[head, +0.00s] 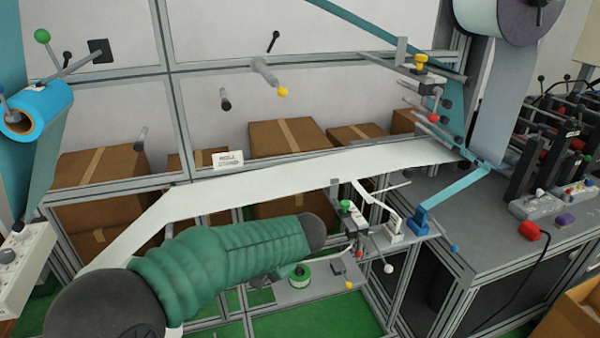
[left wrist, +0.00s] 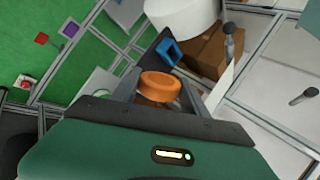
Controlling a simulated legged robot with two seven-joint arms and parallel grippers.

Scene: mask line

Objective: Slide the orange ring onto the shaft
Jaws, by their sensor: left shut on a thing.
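The orange ring (left wrist: 160,86) is held between the two fingers of my left gripper (left wrist: 159,94) in the left wrist view. My left arm crosses the lower left of the head view; its fingers and the ring are hidden there. A grey shaft with a dark knob (left wrist: 230,45) stands beyond the ring, up and right, apart from it. Another shaft (left wrist: 305,97) is farther right. In the head view, several short shafts stick out near the frame, including a dark one (head: 225,100) and a yellow-tipped one (head: 262,70). Which shaft is meant is unclear. My right gripper is not visible.
A white web (head: 320,168) runs across the machine behind my arm. A small bracket with a green knob (head: 346,206) is close to my wrist. Cardboard boxes (head: 288,137) stand behind the frame. A blue roll (head: 38,108) is at left.

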